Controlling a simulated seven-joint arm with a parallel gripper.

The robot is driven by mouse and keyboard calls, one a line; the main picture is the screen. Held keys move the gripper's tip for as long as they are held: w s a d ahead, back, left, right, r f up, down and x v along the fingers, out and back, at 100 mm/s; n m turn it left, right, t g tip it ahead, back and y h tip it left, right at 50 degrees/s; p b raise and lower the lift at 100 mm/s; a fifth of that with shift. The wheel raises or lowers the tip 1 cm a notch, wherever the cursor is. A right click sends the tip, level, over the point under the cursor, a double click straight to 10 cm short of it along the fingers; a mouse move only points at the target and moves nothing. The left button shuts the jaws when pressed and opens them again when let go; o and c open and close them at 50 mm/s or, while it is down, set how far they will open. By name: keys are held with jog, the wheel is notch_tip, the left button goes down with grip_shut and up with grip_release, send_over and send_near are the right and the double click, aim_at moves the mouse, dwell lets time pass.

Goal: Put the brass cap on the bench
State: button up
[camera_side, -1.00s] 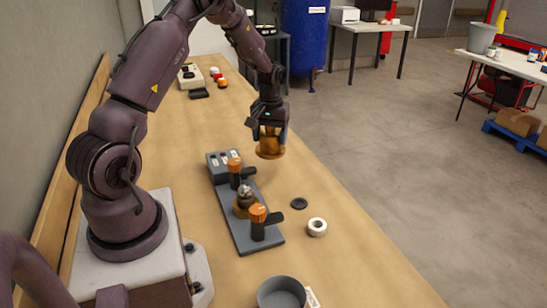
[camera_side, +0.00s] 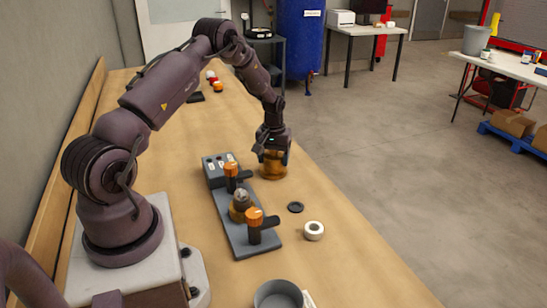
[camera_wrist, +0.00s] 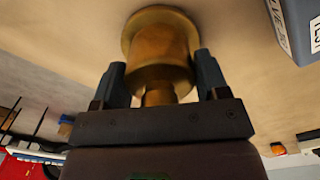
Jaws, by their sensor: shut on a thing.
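The brass cap (camera_side: 272,165) is in my gripper (camera_side: 272,153), to the right of the grey pump plate in the side view. My gripper points down and its two fingers are shut on the cap's narrower upper part. In the wrist view the cap (camera_wrist: 160,50) sits between the fingers (camera_wrist: 160,75), with its wide flange away from the gripper. The cap's flange is at or very near the bench (camera_side: 340,262); I cannot tell for sure whether it touches.
The grey plate (camera_side: 238,226) carries orange-topped clamps (camera_side: 254,217) and a brass body (camera_side: 240,203). Bare wood lies around the cap's right side.

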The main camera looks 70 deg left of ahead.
jog(key=shift+f, duration=0.15)
jog(key=o, duration=1.1)
